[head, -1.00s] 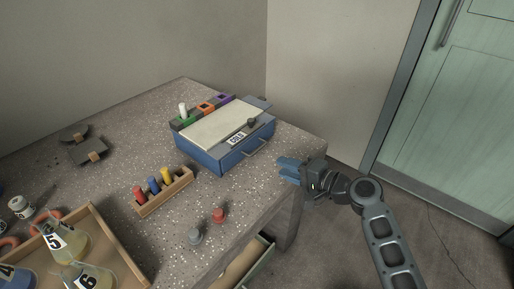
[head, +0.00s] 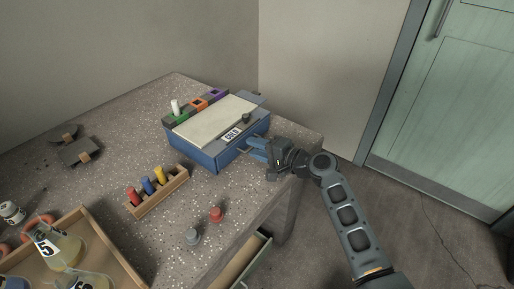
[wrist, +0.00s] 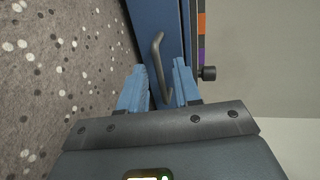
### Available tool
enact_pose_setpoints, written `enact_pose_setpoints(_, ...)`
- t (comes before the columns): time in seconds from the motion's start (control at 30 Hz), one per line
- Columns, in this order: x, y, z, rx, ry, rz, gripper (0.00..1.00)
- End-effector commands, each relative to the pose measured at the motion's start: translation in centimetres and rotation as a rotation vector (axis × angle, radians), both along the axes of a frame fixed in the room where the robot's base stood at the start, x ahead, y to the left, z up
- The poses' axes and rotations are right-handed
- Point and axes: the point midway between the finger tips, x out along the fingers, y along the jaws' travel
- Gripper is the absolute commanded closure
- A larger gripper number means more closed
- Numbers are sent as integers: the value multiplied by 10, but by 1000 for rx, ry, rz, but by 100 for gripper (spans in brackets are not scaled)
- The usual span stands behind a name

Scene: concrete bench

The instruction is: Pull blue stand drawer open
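The blue stand (head: 197,153) sits at the bench's back right, with a cream top and a label on its front edge. Its drawer front (wrist: 160,20) carries a grey bar handle (wrist: 158,62), seen in the wrist view. My gripper (head: 256,148) is at the stand's front, at the handle. In the wrist view my blue fingers (wrist: 160,88) are apart, with the handle's near end between them and a visible gap on the left side. The drawer appears closed. In the head view my gripper hides much of the handle.
A wooden rack (head: 157,192) with red, blue and yellow pegs stands left of the stand. Red (head: 216,214) and grey (head: 192,237) knobs stand near the bench's front edge. A wooden tray (head: 90,225) with flasks is at lower left. An open bench drawer (head: 247,262) juts out below.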

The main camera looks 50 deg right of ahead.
Motion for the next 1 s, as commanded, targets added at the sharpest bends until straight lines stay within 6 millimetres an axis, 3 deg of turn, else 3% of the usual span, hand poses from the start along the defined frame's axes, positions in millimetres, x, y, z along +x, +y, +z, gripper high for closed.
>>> enact_pose_setpoints(0.2, 0, 0, 0, 0, 0, 0, 68)
enact_pose_setpoints(0.53, 0, 0, 0, 0, 0, 0, 100)
enact_pose_setpoints(1.0, 0, 0, 0, 0, 1, 0, 100)
